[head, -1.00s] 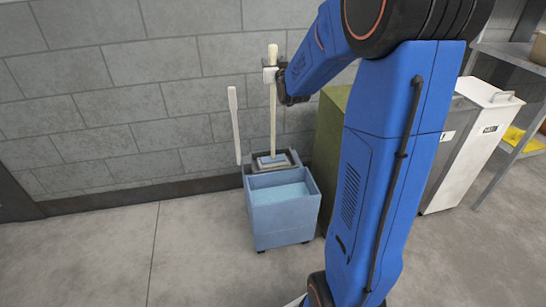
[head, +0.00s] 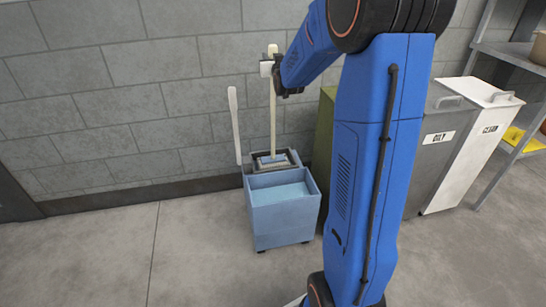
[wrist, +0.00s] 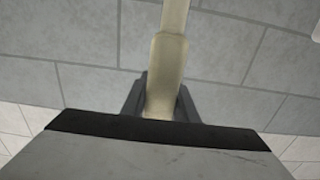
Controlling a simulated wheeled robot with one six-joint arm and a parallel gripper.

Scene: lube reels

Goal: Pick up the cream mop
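The cream mop (head: 272,120) stands upright with its lower end in the wringer of a blue mop bucket (head: 283,215). My gripper (head: 270,72) is at the upper part of its handle, a little below the top. In the wrist view, the cream handle (wrist: 168,60) runs between the two dark fingers of my gripper (wrist: 162,105), close to both. Whether the fingers press on it cannot be made out. The mop's head is mostly hidden in the wringer.
A paler long handle (head: 235,125) leans by the wall left of the bucket. An olive-green container (head: 325,145) stands close to the bucket's right. Labelled bins (head: 462,150) and a metal shelf (head: 510,55) are at the right. Floor at the left is clear.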

